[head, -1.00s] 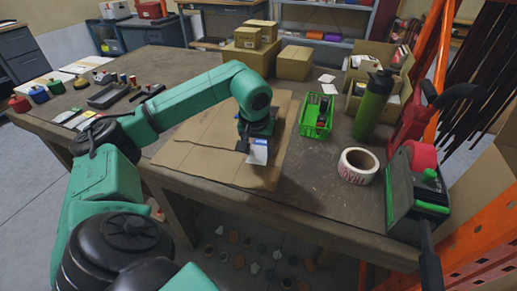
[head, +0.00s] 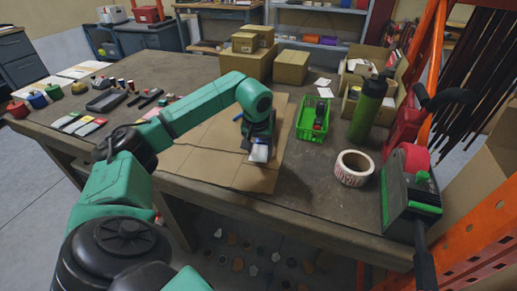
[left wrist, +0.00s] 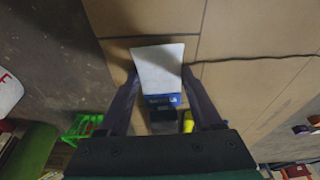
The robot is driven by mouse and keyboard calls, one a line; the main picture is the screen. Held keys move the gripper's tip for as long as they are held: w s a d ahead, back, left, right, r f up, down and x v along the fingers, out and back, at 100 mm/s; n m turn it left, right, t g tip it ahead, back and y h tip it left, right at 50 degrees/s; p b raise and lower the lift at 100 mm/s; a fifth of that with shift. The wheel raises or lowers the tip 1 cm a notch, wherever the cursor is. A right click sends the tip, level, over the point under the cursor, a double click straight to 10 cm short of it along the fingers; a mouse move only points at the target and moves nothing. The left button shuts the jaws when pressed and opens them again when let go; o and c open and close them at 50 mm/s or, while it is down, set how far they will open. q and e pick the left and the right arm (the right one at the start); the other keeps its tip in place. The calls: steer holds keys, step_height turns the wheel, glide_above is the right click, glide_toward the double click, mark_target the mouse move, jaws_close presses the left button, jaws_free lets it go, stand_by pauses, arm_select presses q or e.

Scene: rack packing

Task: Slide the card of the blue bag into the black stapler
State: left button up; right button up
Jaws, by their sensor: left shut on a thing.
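My left gripper (head: 259,146) is low over the cardboard sheet and shut on the white card of the blue bag. The white card (left wrist: 158,66) lies between the fingers in the left wrist view, with a blue strip (left wrist: 162,98) at its near end. It also shows below the gripper in the head view (head: 260,153). A black block (left wrist: 163,120), possibly the stapler, is close behind the blue strip, beside a small yellow thing (left wrist: 188,121). I cannot tell whether card and block touch. The gripper hides most of the bag.
The cardboard sheet (head: 210,152) covers the table's middle. A green basket (head: 311,120), a green bottle (head: 366,108) and a tape roll (head: 354,168) stand to the right. Cardboard boxes (head: 290,67) are behind. A black tray (head: 105,101) and small items are at the left.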

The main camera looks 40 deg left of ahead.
arm_select(q)
steer(key=o, duration=1.3)
steer(key=shift+o, duration=1.3)
steer(key=p+v, duration=0.1)
steer(key=v, duration=1.3)
steer(key=shift+r, duration=0.25)
steer(key=shift+s, duration=0.15)
